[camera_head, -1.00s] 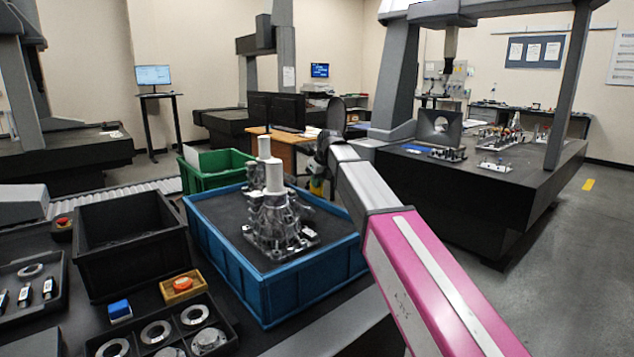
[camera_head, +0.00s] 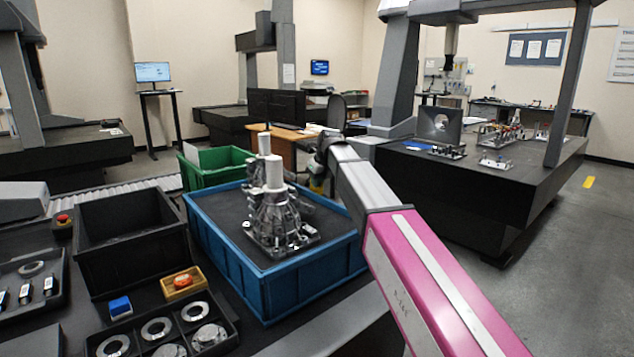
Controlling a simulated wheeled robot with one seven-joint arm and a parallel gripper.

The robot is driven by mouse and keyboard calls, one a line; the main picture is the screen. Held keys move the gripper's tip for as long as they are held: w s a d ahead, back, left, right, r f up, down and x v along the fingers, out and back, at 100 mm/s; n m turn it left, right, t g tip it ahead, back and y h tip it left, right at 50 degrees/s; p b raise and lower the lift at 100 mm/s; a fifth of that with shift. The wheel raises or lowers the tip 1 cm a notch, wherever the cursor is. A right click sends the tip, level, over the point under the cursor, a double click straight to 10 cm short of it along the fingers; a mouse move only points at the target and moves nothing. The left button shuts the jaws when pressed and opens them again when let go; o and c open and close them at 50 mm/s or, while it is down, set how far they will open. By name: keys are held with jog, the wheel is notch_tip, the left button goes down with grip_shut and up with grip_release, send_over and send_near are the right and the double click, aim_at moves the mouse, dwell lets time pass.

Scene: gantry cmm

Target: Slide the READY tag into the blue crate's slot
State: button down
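The blue crate (camera_head: 225,262) stands on the dark bench in the middle of the view. A grey metal casting (camera_head: 278,222) with white cylinders on top sits in it. I cannot make out a slot or a READY tag on the crate. My pink and grey arm reaches from the lower right to beyond the crate's far right side. My gripper (camera_head: 318,184) is at its far end, small and partly hidden, with a yellowish patch beside it. I cannot tell whether its fingers are open or shut, or whether it holds anything.
A green crate (camera_head: 222,170) with a white sheet at its end stands behind the blue crate. A black bin (camera_head: 130,240), small blue box (camera_head: 120,308), yellow tray (camera_head: 183,284) and ring tray (camera_head: 232,328) are to the left. A black measuring table (camera_head: 470,190) stands right.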

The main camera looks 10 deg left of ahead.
jog(key=shift+f, duration=0.5)
jog(key=c, duration=1)
grip_release()
jog(key=shift+r, duration=0.15)
jog(key=shift+r, duration=3.35)
jog(key=shift+d, duration=0.1)
